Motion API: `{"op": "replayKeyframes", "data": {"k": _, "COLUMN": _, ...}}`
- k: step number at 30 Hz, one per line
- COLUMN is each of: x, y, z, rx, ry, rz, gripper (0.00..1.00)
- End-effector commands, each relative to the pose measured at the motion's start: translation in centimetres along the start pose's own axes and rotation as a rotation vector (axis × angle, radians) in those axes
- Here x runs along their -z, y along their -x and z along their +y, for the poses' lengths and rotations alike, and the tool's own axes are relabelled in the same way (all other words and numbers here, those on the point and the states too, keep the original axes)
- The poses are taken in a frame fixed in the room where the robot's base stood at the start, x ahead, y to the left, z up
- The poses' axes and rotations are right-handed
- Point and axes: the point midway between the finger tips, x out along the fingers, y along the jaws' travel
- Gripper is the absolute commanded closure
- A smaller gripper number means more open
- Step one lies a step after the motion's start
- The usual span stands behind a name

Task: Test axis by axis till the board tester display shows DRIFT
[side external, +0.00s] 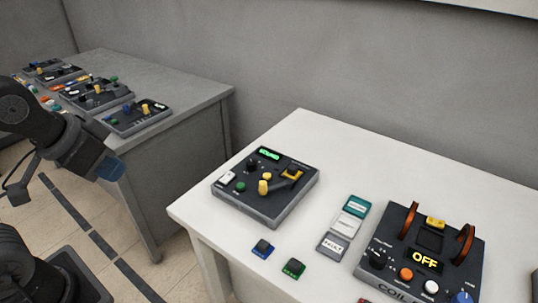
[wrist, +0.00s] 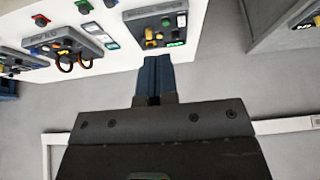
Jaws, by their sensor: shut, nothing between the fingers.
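The board tester (side external: 248,206) is a dark box on the white table, with a small lit green display (side external: 269,153) whose text is too small to read. It carries several knobs and buttons, and a yellow-tipped part at its right. The coil unit (side external: 385,285) stands at the right, with two upright copper coils (side external: 466,243) and a display (side external: 425,260) reading OFF. My gripper (side external: 110,169) is at the left, in the air away from the table, with blue fingers. In the wrist view its fingers (wrist: 154,78) are together and empty, with the tester (wrist: 140,27) beyond them.
Teal, white and grey cards (side external: 346,222) lie between the two devices. A grey table (side external: 195,88) with several devices stands behind left. A grey wall is behind.

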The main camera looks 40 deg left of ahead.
Motion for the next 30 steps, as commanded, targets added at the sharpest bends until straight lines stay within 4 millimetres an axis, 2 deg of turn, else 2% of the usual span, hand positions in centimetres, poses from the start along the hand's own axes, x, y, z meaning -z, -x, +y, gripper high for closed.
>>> {"op": "replayKeyframes", "data": {"k": 25, "x": 0.0, "y": 0.0, "z": 0.0, "rx": 0.000, "ry": 0.000, "rz": 0.000, "gripper": 1.00}}
{"op": "replayKeyframes", "data": {"k": 30, "x": 1.0, "y": -0.2, "z": -0.1, "rx": 0.004, "ry": 0.008, "rz": -0.006, "gripper": 0.84}}
